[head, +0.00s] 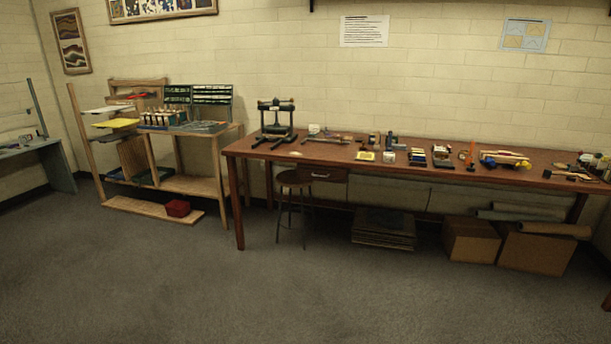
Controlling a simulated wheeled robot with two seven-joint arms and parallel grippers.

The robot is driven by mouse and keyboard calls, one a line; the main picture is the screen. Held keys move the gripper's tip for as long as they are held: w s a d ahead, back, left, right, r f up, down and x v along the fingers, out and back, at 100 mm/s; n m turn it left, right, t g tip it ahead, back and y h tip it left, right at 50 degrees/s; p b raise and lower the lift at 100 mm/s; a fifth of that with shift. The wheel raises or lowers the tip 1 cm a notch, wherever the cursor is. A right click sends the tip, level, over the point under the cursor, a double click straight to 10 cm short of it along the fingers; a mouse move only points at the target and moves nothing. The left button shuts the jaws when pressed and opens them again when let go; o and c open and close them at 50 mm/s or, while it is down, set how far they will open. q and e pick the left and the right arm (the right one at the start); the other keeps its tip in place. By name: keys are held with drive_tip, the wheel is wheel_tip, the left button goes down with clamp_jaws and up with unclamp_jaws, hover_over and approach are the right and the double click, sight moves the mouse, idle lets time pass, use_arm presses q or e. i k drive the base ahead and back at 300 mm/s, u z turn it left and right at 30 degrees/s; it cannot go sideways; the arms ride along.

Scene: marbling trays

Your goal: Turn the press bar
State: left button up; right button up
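A dark press (276,121) stands upright on the left part of the long wooden table, some way off across the room. A bar (276,104) runs across its top; it is too small here to tell its exact angle or its grips. Neither of my grippers is in the head view, and nothing touches the press.
The long table (236,151) carries several small tools to the right of the press. A stool (293,180) stands under its left part. A wooden rack (151,206) with a red box (177,208) is at left. Boxes (470,240) lie under the table. The floor in front is clear.

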sight(275, 102)
drive_tip(key=i, duration=2.3)
drive_tip(key=u, duration=2.15)
drive_tip(key=i, duration=1)
drive_tip(key=z, duration=2.15)
drive_tip(key=i, duration=1.4)
drive_tip(key=u, duration=0.15)
